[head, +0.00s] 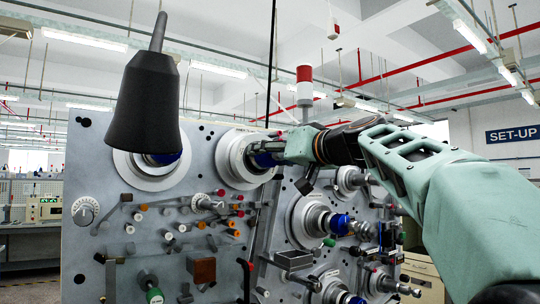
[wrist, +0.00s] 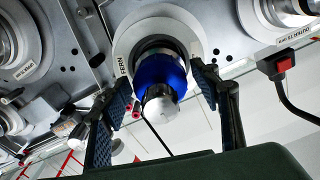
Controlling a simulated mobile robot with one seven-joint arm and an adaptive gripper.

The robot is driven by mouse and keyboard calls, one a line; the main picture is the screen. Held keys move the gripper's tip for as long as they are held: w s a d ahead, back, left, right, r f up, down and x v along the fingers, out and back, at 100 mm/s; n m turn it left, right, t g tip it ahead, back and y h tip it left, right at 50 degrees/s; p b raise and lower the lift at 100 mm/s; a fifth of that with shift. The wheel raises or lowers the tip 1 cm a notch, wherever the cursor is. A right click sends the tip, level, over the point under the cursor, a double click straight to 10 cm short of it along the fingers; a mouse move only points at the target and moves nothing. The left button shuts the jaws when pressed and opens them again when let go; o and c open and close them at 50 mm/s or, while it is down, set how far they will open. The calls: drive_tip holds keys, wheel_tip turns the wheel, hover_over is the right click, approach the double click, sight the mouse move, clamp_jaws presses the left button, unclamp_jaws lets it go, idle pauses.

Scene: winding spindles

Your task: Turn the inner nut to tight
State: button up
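A blue nut (wrist: 160,72) with a silver end sits on a spindle in front of a pale round disc (wrist: 128,38) in the wrist view. Part of the disc's label is readable as "ERN". My gripper (wrist: 161,82) has one dark padded finger on each side of the nut. A narrow gap shows beside the nut, so the fingers look apart from it. In the head view my gripper (head: 279,150) is at the upper middle disc (head: 235,160). It hides most of the blue nut (head: 263,159) there.
A black cone (head: 143,105) covers part of the upper left spindle. Other spindles, one with a blue nut (head: 338,224), and several knobs and pegs stand out from the grey panel (head: 90,170). A black handle with a red switch (wrist: 284,65) is right of my fingers.

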drive_tip(key=c, duration=0.9)
drive_tip(key=shift+c, duration=0.2)
drive_tip(key=shift+m, duration=0.3)
drive_tip(key=m, duration=0.5)
drive_tip(key=shift+m, duration=0.3)
drive_tip(key=m+p, duration=0.1)
drive_tip(key=m, duration=0.4)
drive_tip(key=shift+r, duration=0.15)
drive_tip(key=m+p, duration=0.2)
drive_tip(key=m, duration=0.4)
drive_tip(key=shift+m, duration=0.4)
drive_tip(key=m+p, duration=0.2)
drive_tip(key=m, duration=0.2)
drive_tip(key=shift+m+p, duration=0.55)
drive_tip(key=shift+m, duration=0.45)
